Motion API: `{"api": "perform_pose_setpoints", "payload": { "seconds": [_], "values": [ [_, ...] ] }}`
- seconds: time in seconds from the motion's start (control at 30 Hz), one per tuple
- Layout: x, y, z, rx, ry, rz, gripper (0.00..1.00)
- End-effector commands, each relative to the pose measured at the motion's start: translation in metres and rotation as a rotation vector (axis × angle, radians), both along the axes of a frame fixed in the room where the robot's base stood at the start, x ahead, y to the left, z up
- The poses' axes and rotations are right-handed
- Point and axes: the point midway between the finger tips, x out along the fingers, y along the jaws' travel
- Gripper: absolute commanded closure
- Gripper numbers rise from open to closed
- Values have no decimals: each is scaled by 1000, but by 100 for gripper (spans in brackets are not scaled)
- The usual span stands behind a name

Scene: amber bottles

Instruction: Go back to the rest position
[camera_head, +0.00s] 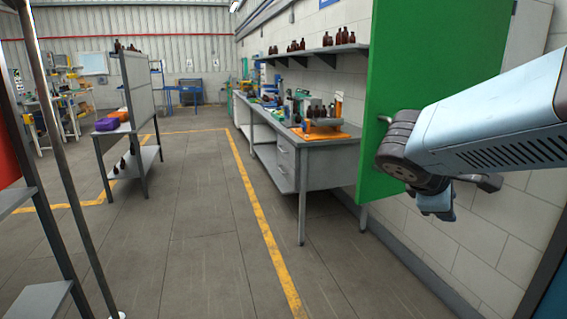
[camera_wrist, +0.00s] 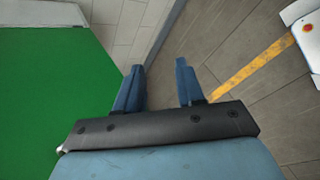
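My gripper (camera_wrist: 159,66) shows in the wrist view with its two blue fingers apart and nothing between them. Beyond the fingers are the floor and the foot of the wall. In the head view my arm comes in from the right, and the end of it (camera_head: 436,203) hangs in front of the white block wall, beside the green panel. Several amber bottles (camera_head: 318,111) stand on the workbench, and more (camera_head: 345,36) stand on the wall shelf, all well away from my gripper.
The green panel (camera_head: 430,60) is close to my arm; it also fills the left of the wrist view (camera_wrist: 45,90). A grey workbench (camera_head: 325,170) runs along the right wall. A shelf unit (camera_head: 140,80) stands left. The floor aisle (camera_head: 190,220) between them is clear.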

Motion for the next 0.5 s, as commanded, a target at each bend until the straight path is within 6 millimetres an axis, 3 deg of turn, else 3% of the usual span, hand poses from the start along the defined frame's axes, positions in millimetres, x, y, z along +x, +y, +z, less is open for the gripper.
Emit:
{"api": "perform_pose_setpoints", "payload": {
  "seconds": [0.2,0.5],
  "values": [
    [-35,19,-11,402,-159,-271,62],
    [-58,61,-4,915,-343,-599,62]
  ]
}}
